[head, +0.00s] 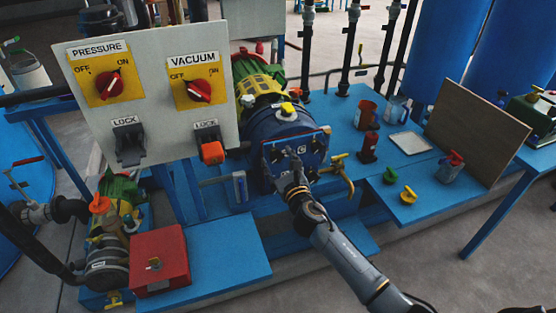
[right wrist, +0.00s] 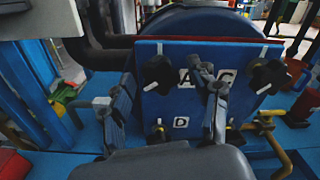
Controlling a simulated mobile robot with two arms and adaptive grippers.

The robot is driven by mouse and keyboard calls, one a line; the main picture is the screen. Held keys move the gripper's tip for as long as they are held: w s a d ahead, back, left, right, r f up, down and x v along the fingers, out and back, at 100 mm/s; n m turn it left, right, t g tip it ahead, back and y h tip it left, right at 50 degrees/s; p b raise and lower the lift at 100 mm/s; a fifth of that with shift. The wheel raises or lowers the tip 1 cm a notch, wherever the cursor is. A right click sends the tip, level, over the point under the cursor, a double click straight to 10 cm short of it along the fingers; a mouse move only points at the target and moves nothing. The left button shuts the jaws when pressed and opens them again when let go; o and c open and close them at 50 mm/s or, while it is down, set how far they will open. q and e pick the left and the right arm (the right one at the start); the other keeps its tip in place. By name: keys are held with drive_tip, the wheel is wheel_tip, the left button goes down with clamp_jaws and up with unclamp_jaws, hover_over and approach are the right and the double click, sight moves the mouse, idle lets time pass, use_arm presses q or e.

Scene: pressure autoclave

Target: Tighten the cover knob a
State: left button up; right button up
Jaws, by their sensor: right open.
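The blue square cover (right wrist: 190,104) closes the front of the blue autoclave drum (head: 278,122). In the right wrist view a black knob (right wrist: 157,73) sits at the cover's upper left, beside a white label (right wrist: 185,78) that seems to read A. Another black knob (right wrist: 268,76) is at the upper right, near label C (right wrist: 228,80). Label D (right wrist: 181,122) is lower down. My right gripper (right wrist: 167,80) is open, its fingers on either side of the upper-left knob in the picture; contact cannot be told. In the head view the right gripper (head: 293,165) partly hides the cover. My left gripper is not in view.
A grey panel (head: 150,60) with PRESSURE and VACUUM switches stands left of the drum. A yellow-handled valve (head: 340,170) is right of the cover. A red box (head: 160,262) is at lower left.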

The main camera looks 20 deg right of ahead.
drive_tip(key=c, duration=1.2)
